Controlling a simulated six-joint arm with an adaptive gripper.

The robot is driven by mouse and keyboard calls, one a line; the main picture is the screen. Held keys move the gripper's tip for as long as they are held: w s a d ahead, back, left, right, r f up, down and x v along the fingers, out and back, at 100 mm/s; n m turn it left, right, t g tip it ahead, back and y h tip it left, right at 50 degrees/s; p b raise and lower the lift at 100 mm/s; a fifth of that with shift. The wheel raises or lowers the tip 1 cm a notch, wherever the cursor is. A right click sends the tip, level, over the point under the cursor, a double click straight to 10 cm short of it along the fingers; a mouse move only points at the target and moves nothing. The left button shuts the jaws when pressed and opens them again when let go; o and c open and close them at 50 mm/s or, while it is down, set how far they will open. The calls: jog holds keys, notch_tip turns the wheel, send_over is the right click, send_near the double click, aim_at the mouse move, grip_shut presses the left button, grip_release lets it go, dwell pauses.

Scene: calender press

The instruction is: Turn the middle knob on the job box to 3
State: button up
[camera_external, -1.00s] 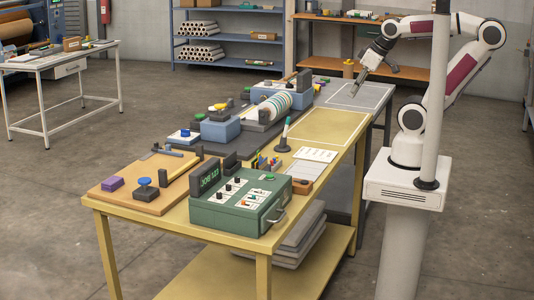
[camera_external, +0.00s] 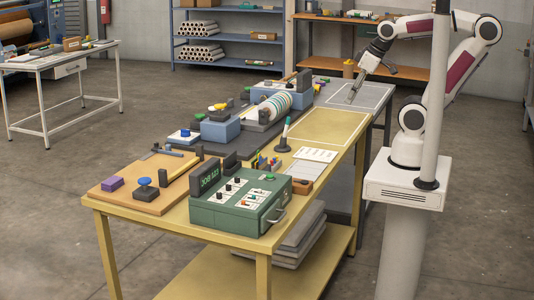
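The job box (camera_external: 235,212) is a green case at the near end of the yellow table. Its white top panel carries several small dark knobs (camera_external: 229,187) and a few coloured ones; their settings are too small to read. My gripper (camera_external: 352,100) points down over the far grey table, well away from the job box. Its fingers are too small to tell whether they are apart.
A pen in a dark stand (camera_external: 284,140), a white sheet (camera_external: 315,154) and a small brown block (camera_external: 301,186) are near the box. A wooden board (camera_external: 143,186) with a blue-topped button lies left. A white post (camera_external: 436,90) rises beside my arm.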

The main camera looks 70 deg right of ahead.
aim_at(229, 185)
jog(key=w+a+f+n+g, duration=0.1)
jog(key=w+a+f+n, duration=0.2)
jog(key=a, duration=0.9)
jog(key=w+a+f+n+g+y, duration=0.1)
jog(key=w+a+f+n, duration=0.2)
jog(key=w+a, duration=0.5)
jog(key=w+a+f+n+g, duration=0.1)
jog(key=w+a+f+n, duration=0.2)
jog(key=a, duration=1.4)
jog(key=shift+w+a+f+g+y, duration=0.2)
jog(key=shift+w+f, duration=0.5)
jog(key=shift+w, duration=0.1)
jog(key=shift+w+a+f+g+y, duration=0.2)
jog(key=shift+w+f, duration=0.45)
jog(key=shift+w, duration=0.1)
jog(key=a, duration=0.1)
jog(key=w+a, duration=0.1)
jog(key=a, duration=0.1)
jog(key=shift+w+a+f+y, duration=0.15)
jog(key=shift+w+a+y, duration=0.05)
jog(key=shift+w+y, duration=0.15)
jog(key=shift+n+t+y, duration=0.45)
jog(key=shift+n+t, duration=0.15)
jog(key=w+a+r, duration=0.3)
jog(key=shift+x, duration=3.95)
